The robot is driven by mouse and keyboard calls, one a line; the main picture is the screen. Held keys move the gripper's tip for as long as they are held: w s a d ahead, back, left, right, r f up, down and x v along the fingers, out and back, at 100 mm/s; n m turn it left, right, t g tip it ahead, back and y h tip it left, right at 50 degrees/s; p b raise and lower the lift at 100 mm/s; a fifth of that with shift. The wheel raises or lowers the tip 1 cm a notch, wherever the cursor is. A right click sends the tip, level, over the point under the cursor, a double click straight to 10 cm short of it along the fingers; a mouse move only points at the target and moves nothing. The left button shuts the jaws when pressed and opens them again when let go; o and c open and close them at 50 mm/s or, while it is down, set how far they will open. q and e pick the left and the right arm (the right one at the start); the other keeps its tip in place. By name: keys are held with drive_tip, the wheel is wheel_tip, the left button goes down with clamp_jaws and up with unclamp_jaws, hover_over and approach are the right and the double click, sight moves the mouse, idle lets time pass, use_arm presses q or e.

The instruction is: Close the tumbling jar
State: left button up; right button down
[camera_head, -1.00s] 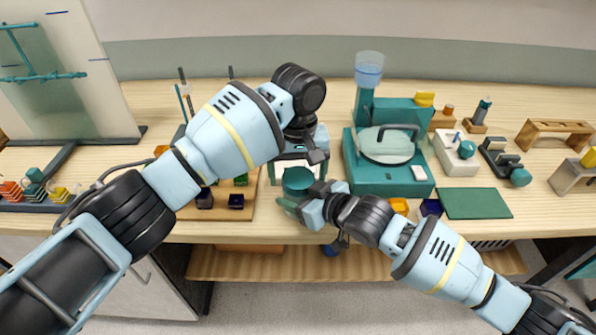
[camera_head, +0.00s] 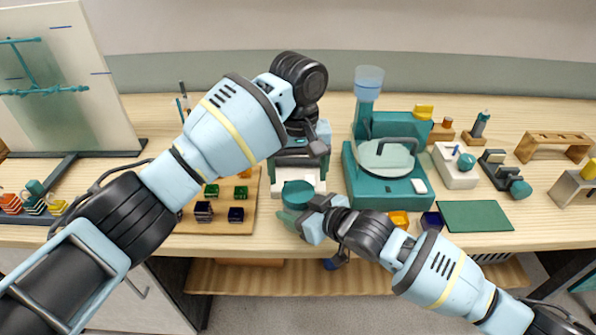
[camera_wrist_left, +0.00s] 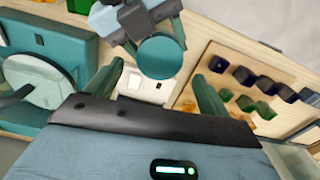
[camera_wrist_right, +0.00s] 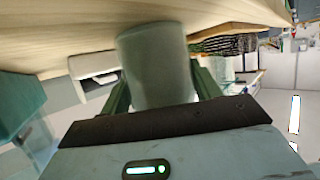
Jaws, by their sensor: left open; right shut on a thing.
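My right gripper (camera_head: 292,217) is shut on a grey-green cylindrical jar (camera_wrist_right: 155,65) near the front edge of the table. Its top shows as a flat teal disc (camera_head: 298,194) in the head view and again in the left wrist view (camera_wrist_left: 161,57). I cannot tell whether that disc is a lid or the jar's top. My left gripper (camera_head: 293,162) is open and empty, just behind and above the jar. In the left wrist view its two fingers stand apart on either side of the disc. A white base (camera_head: 308,178) stands behind the jar.
A wooden tray (camera_head: 228,227) with several green and dark cubes lies left of the jar. A teal machine (camera_head: 375,187) with a round cover stands close on the right. A dark green mat (camera_head: 474,215) lies beyond it. A white panel (camera_head: 95,100) stands at the back left.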

sight(298, 191)
use_arm(q)
drive_tip(key=shift+r+n, duration=1.7)
drive_tip(key=shift+r, duration=0.05)
drive_tip(key=shift+f, duration=4.05)
drive_tip(key=c, duration=1)
drive_tip(key=shift+m, duration=1.7)
drive_tip(key=shift+c, duration=0.2)
